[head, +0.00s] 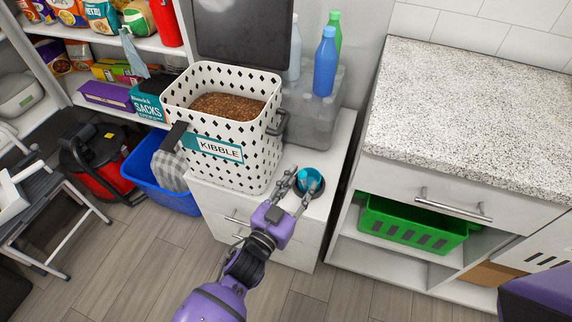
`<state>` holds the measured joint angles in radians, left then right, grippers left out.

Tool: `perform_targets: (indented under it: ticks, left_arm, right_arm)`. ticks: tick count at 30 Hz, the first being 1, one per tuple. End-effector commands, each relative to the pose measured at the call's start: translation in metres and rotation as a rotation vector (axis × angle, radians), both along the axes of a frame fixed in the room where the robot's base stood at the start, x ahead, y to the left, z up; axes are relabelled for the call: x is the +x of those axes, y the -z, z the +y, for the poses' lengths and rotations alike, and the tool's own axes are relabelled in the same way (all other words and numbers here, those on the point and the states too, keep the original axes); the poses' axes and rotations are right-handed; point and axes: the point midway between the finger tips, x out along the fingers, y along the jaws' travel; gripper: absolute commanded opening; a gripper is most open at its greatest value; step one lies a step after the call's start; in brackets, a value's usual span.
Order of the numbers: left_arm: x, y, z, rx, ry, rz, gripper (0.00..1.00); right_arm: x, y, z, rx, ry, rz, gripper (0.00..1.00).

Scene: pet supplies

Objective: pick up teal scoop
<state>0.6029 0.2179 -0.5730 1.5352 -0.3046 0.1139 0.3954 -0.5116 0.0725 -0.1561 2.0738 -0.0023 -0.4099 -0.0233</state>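The teal scoop (309,179) sits in a small dark round holder on top of the white cabinet, just right of the kibble bin. Only its rounded teal part shows clearly. My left gripper (299,186) reaches up from below, its two grey fingers spread apart. The fingertips are at the near-left side of the scoop. I cannot tell whether they touch it. My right gripper is not in view.
The white perforated kibble bin (221,163) stands close on the left. A grey translucent box (312,126) with blue and green bottles is behind the scoop. A speckled counter (470,120) is on the right, above a green basket (411,229).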

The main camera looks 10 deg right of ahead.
Motion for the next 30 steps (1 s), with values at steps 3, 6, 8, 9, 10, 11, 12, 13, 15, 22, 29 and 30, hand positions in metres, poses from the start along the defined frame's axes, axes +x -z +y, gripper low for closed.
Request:
perform_targets:
  ticks: [3,6,8,9,10,11,12,13,15,22,29,30]
  left_arm:
    - [0.013,0.0,-0.013,0.0,-0.001,-0.001,0.36]
    - [0.018,0.0,-0.018,-0.001,-0.001,0.001,0.36]
    - [0.019,0.0,-0.019,-0.001,-0.001,0.001,0.36]
    - [0.019,0.0,-0.019,-0.001,-0.001,0.001,0.36]
    - [0.019,0.0,-0.019,0.0,-0.001,0.001,0.36]
    - [0.019,0.0,-0.019,0.0,-0.001,0.001,0.36]
    - [0.019,0.0,-0.019,0.0,-0.001,0.001,0.36]
    - [0.019,0.0,-0.019,0.0,-0.001,0.001,0.36]
    - [0.019,0.0,-0.019,0.0,-0.001,0.001,0.29]
    - [0.019,0.0,-0.018,0.0,-0.001,0.001,0.0]
    - [0.019,0.0,-0.018,0.0,-0.001,0.001,0.0]
    - [0.019,0.0,-0.018,0.0,-0.001,0.001,0.0]
  right_arm:
    - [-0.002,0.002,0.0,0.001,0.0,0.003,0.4]
    - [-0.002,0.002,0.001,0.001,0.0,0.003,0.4]
    - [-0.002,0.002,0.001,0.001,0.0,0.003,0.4]
    - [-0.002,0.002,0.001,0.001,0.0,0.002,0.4]
    - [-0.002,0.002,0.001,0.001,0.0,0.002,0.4]
    - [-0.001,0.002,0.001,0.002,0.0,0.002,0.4]
    - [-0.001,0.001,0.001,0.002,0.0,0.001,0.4]
    - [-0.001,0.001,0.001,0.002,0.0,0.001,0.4]
    - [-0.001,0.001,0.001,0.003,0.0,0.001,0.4]
    - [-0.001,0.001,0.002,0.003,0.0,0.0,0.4]
    - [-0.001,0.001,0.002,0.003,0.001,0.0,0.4]
    - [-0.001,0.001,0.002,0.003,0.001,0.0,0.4]
